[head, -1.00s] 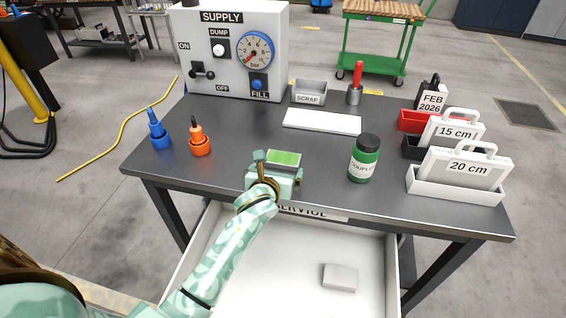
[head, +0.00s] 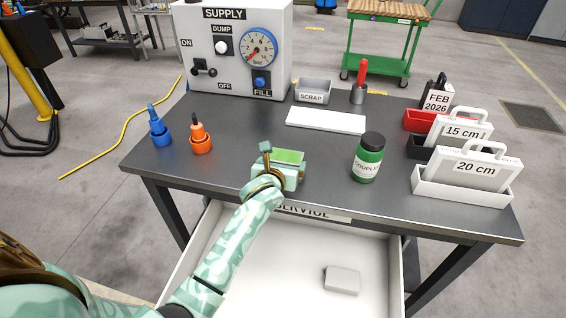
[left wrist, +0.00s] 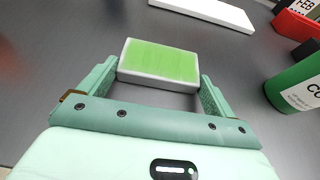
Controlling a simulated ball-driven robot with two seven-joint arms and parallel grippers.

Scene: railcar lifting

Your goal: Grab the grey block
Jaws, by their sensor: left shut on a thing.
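A block with a green top and pale grey sides (head: 290,156) is at the table's front edge area, in the middle. My left gripper (head: 283,163) is shut on this green-topped block, with one finger at each end. The left wrist view shows the green-topped block (left wrist: 158,62) between the two fingers of my left gripper (left wrist: 156,84). A plain light grey block (head: 342,280) lies in the open white drawer below the table, apart from the gripper. My right gripper is not in view.
The dark table (head: 240,122) holds a supply box (head: 232,80), blue and orange bottles at left, a green bottle (head: 369,158) to the gripper's right, a white plate (head: 326,120), a scrap bin (head: 313,90) and labelled holders at right. The drawer (head: 265,270) is open.

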